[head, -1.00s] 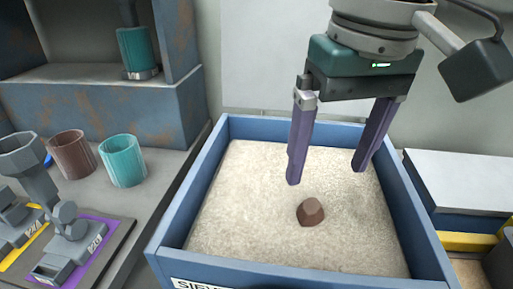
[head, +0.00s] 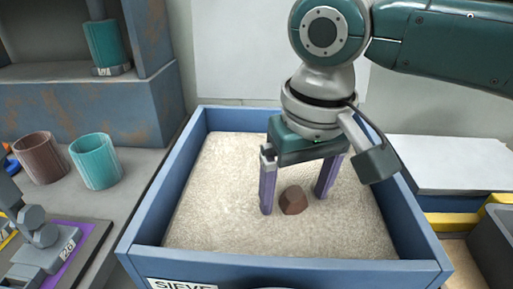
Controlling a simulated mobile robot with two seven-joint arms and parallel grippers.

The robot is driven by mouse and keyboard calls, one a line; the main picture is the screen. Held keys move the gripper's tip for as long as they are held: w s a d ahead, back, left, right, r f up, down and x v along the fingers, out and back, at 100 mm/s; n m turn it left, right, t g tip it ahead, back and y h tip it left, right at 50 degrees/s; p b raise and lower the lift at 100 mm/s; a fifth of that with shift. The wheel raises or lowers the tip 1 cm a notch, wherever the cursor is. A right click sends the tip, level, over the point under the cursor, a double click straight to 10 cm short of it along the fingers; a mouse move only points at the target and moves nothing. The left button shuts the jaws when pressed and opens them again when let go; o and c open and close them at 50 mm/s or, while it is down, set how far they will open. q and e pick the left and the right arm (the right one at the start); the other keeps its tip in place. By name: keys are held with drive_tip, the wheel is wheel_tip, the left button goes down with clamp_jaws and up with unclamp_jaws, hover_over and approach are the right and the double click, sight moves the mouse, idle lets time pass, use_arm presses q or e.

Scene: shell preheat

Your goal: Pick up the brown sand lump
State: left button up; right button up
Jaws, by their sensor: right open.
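The brown sand lump (head: 293,201) lies on pale sand in the blue sieve box (head: 275,272). It is a small faceted brown piece. My right gripper (head: 292,205) is open and points down into the box. In the picture one purple finger is just left of the lump and the other is to its upper right. No grip on the lump shows, and I cannot tell whether a finger touches it. My left gripper is not in view.
A teal cup (head: 96,161) and a brown cup (head: 40,158) stand on the grey bench at left. A grey clamp device (head: 40,235) is at lower left. A white-topped block (head: 450,172) is at right.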

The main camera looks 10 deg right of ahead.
clamp_jaws()
idle(0.6)
